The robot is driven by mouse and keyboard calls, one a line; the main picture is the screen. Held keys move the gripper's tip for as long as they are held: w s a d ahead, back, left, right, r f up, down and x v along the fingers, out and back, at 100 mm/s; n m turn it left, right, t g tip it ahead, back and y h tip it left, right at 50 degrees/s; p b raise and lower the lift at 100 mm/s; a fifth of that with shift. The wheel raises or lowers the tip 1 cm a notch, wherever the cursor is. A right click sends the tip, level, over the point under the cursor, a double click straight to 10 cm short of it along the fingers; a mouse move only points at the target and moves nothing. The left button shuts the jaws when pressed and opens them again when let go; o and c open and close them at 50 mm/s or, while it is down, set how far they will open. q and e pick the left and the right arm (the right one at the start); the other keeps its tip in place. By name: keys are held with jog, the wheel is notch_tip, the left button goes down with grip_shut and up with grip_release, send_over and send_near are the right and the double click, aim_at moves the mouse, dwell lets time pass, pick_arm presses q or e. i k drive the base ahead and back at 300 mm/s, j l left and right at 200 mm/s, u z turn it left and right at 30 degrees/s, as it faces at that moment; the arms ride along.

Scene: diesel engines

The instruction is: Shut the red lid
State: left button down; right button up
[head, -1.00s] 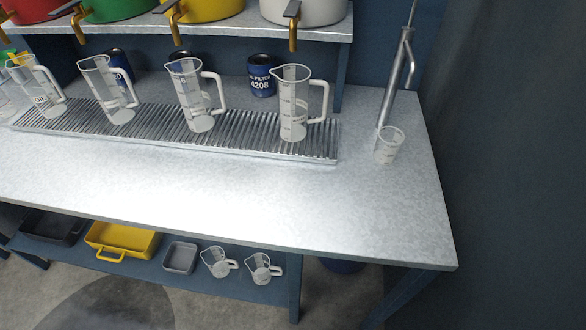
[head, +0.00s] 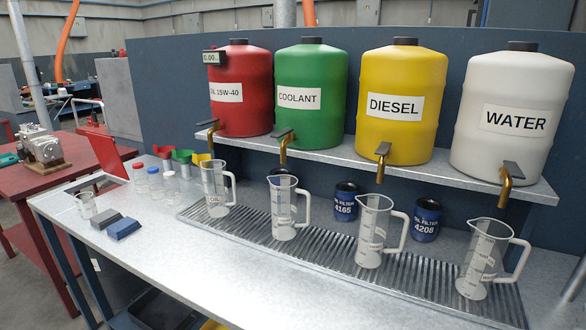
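A flat red panel (head: 108,154), which looks like a raised lid, stands tilted up at the far left end of the grey bench. A dark, shallow recess or box (head: 97,185) shows beside its lower edge; its inside is hard to make out. A small jar with a red cap (head: 139,178) stands a little to the right of the panel. Neither of my grippers is in view.
The grey bench (head: 160,250) holds a clear beaker (head: 86,205), grey and blue blocks (head: 124,228), and several measuring jugs (head: 372,232) on a ribbed tray. Coloured drums (head: 402,105) with taps stand on a shelf. A red table (head: 45,180) is at left.

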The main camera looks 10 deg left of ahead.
aim_at(105, 151)
jog(key=i+j, duration=0.1)
jog(key=j, duration=0.9)
jog(key=i+j, duration=0.15)
jog(key=j, duration=0.4)
jog(key=i+j, duration=0.1)
jog(key=j, duration=0.4)
jog(key=i+j, duration=0.1)
jog(key=j, duration=0.9)
jog(key=i+j, duration=0.15)
jog(key=j, duration=0.35)
jog(key=i+j+u, duration=0.1)
jog(key=j, duration=0.45)
